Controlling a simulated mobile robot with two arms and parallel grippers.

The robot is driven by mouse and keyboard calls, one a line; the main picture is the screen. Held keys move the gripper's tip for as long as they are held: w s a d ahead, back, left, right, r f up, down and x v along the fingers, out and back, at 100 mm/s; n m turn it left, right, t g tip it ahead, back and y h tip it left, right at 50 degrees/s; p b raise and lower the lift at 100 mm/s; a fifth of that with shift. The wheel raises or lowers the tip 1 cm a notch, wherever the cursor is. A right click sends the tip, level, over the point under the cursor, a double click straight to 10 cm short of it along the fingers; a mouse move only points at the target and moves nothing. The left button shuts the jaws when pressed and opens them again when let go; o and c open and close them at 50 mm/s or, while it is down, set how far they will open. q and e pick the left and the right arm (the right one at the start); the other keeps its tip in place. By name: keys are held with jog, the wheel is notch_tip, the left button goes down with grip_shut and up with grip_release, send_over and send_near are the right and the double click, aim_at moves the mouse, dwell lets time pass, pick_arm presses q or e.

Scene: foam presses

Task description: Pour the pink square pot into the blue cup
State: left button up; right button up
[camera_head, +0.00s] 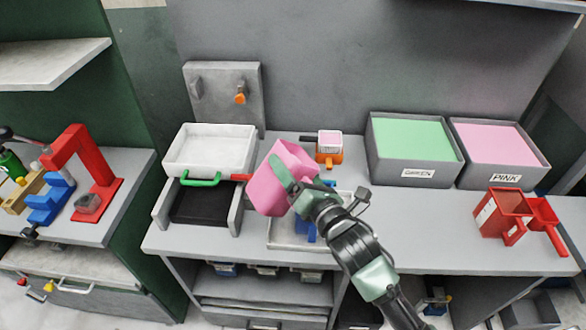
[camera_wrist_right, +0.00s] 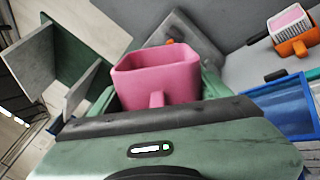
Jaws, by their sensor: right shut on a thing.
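The pink square pot (camera_head: 276,183) is in my right gripper (camera_head: 293,190), which is shut on it above the middle of the bench. The pot is tilted in the head view. In the right wrist view the pot (camera_wrist_right: 157,78) shows its open top and a pink handle toward the gripper; its contents cannot be made out. A blue cup (camera_wrist_right: 287,105), square-rimmed, shows at the right of the right wrist view, apart from the pot. In the head view only blue parts (camera_head: 307,231) show below and behind my gripper, the rest hidden. My left gripper is not in view.
Green (camera_head: 375,165) and pink (camera_head: 457,170) bins stand at back right. Red containers (camera_head: 497,215) stand right.

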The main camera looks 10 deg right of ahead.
jog(key=shift+f+m+b, duration=0.65)
jog(key=shift+m+b, duration=0.35)
jog(key=shift+m, duration=0.3)
jog(key=shift+d+f+m+b, duration=0.2)
jog(key=shift+f+m+b, duration=0.7)
jog(key=shift+m+b, duration=0.45)
jog(key=shift+d+f+m, duration=0.1)
jog(key=shift+f+m, duration=0.25)
jog(key=shift+m, duration=0.2)
jog(key=shift+w+f+m, duration=0.1)
jog(key=shift+f+m, duration=0.15)
jog(key=shift+m, duration=0.05)
jog(key=shift+w+d+f+m+b, duration=0.1)
jog(key=shift+d+f+m+b, duration=0.1)
jog(key=shift+f+m, duration=0.35)
jog(key=shift+d+f+m+b, duration=0.1)
jog(key=shift+d+f+m, duration=0.05)
jog(key=shift+f+m, duration=0.35)
jog(key=shift+m, duration=0.25)
jog(key=m, duration=0.1)
jog(key=d+m+p, duration=0.1)
jog(key=shift+w+m, duration=0.15)
jog(key=shift+m, duration=0.15)
